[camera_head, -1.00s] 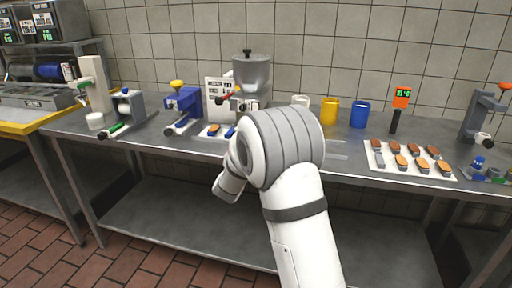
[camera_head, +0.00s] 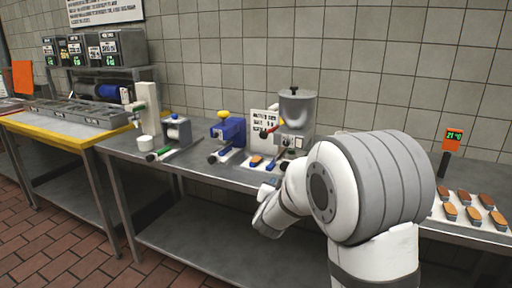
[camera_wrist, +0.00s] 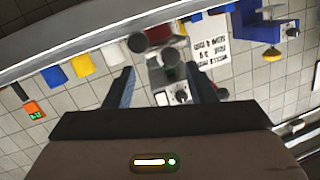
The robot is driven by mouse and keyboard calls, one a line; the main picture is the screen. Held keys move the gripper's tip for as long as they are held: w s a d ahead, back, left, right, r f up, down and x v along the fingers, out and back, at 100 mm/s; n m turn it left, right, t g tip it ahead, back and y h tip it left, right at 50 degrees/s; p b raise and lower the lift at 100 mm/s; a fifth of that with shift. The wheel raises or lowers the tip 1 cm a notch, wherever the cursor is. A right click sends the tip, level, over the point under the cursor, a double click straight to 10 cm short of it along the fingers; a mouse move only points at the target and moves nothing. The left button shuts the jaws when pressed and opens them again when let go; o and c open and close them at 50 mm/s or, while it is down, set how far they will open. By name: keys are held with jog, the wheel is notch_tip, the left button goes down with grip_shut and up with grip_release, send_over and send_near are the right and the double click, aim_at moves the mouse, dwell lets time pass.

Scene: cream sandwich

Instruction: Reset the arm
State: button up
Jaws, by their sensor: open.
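My gripper (camera_wrist: 162,90) shows in the wrist view with its two fingers apart and nothing between them. Past the fingers, the grey machine with a hopper (camera_wrist: 172,75) and a printed sign (camera_wrist: 210,45) appear upside down. In the head view my arm rises in the right half and bends toward the metal table (camera_head: 195,165). The same grey hopper machine (camera_head: 296,110) stands on the table behind my arm.
A blue device with a yellow knob (camera_head: 230,130) and a grey device (camera_head: 177,132) stand left of the hopper machine. A tray of small cakes (camera_head: 440,212) and an orange display (camera_head: 453,138) are at right. A yellow-edged counter (camera_head: 62,140) is at far left.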

jog(key=s+a+r+n+g+y+p, duration=0.1)
jog(key=s+r+n+g+y+p, duration=0.2)
jog(key=s, duration=0.5)
jog(key=s+r+n+g+y+p, duration=0.25)
jog(key=s+r+p, duration=0.2)
jog(key=s, duration=0.35)
jog(key=s+d+r+g+p, duration=0.1)
jog(key=s+g, duration=0.1)
jog(key=s, duration=0.5)
jog(key=s+d+g+p, duration=0.1)
jog(key=s+d+g, duration=0.1)
jog(key=s, duration=0.4)
jog(key=s+d+r+g+h+p, duration=0.1)
jog(key=s+g+p, duration=0.1)
jog(key=s, duration=0.5)
jog(key=shift+s+d+r+g, duration=0.3)
jog(key=shift+g, duration=0.35)
